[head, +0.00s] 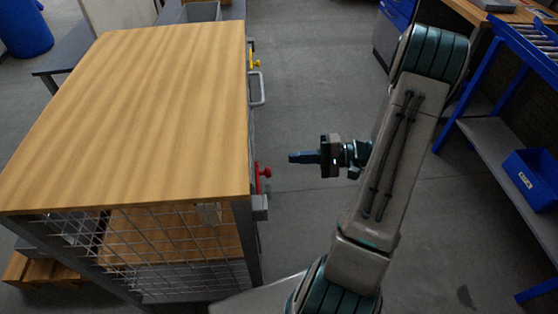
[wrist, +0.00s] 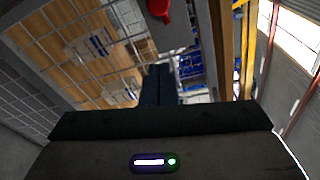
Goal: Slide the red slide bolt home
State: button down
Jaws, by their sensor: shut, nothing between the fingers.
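The red slide bolt (head: 264,171) is on the right side of the wood-topped cage cabinet (head: 140,110), near its front corner. Its red knob sticks out to the right. A grey block (head: 260,207) sits just below it in the head view. My gripper (head: 291,157) is shut and empty, pointing left toward the cabinet, to the right of the bolt and apart from it. In the wrist view, the shut fingers (wrist: 157,85) point up the picture, and the red knob (wrist: 158,8) shows at the top edge, partly cut off.
A yellow latch (head: 254,64) and a grey handle (head: 257,88) are farther back on the same cabinet side. Wire mesh (head: 170,250) covers the cabinet's front. A blue rack with a blue bin (head: 533,175) stands at the right. Open floor lies between.

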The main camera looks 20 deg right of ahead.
jog(key=shift+v, duration=1.45)
jog(key=shift+a, duration=0.1)
jog(key=s+a+r+n+g+h+p, duration=0.45)
jog(key=s+a+r+g+h, duration=0.3)
jog(key=a+r, duration=0.3)
jog(key=s+a+r+n+t+h+p, duration=0.1)
jog(key=s+r+n+t+h+p, duration=0.1)
jog(key=r+h, duration=0.6)
notch_tip(320, 180, up, 2)
jog(key=shift+s+a+r+t+p, duration=0.1)
jog(key=shift+s+a+t+p, duration=0.15)
jog(key=shift+s+t+p, duration=0.65)
jog(key=shift+a+n, duration=0.1)
jog(key=shift+n, duration=0.15)
